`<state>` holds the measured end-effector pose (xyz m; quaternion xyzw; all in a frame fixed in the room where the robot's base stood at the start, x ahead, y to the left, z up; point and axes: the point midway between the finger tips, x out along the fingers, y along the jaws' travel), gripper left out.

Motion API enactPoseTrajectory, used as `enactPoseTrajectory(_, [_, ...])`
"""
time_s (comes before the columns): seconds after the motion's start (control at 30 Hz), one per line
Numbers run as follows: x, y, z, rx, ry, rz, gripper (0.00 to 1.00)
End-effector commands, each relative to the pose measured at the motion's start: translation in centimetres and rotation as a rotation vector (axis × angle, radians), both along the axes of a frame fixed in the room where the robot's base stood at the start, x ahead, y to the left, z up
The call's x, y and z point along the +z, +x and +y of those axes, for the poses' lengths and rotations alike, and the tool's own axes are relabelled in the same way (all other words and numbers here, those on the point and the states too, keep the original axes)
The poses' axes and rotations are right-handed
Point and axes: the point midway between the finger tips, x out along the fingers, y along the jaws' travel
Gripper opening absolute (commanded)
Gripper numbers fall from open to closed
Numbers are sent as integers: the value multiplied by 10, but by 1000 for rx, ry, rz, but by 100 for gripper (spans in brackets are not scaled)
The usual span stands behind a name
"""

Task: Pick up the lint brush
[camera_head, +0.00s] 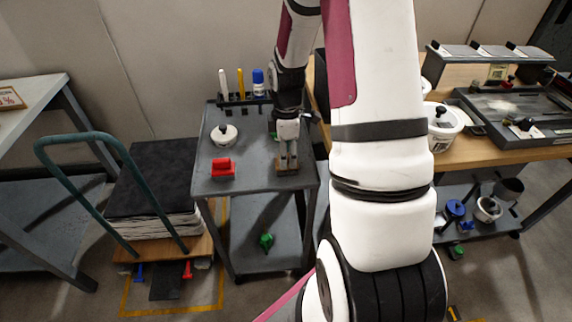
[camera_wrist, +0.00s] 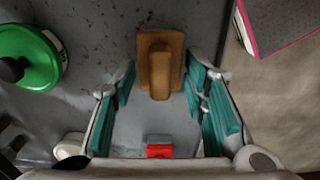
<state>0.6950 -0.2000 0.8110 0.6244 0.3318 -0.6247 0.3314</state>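A brown wooden brush with a raised bar along its middle, which I take to be the lint brush (camera_head: 286,172), lies near the front right edge of the grey cart top. The lint brush also shows in the wrist view (camera_wrist: 160,78), at the upper middle. My gripper (camera_head: 288,160) points down over it. In the wrist view my gripper (camera_wrist: 160,88) is open, with its teal-padded fingers apart on either side of the brush's near part. I see a gap between the pads and the brush. Whether the fingertips reach down to its height is hard to tell.
On the cart top (camera_head: 247,182) are a red object (camera_head: 223,169), a white round pot with a black knob (camera_head: 224,135) and a rack of markers (camera_head: 241,84). A green-lidded pot (camera_wrist: 28,58) is left of my gripper in the wrist view. A wooden bench (camera_head: 480,146) stands right.

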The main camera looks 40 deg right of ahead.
Motion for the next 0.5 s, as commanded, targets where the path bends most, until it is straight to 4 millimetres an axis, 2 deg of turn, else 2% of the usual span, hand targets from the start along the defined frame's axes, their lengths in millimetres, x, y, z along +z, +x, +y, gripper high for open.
enactPoseTrajectory(0.1, [-7,0,1,1,1,1,40])
enactPoseTrajectory(0.3, [-7,0,0,1,0,0,40])
enactPoseTrajectory(0.33, [-7,0,0,1,0,0,35])
enactPoseTrajectory(0.5, [-7,0,0,1,0,0,0])
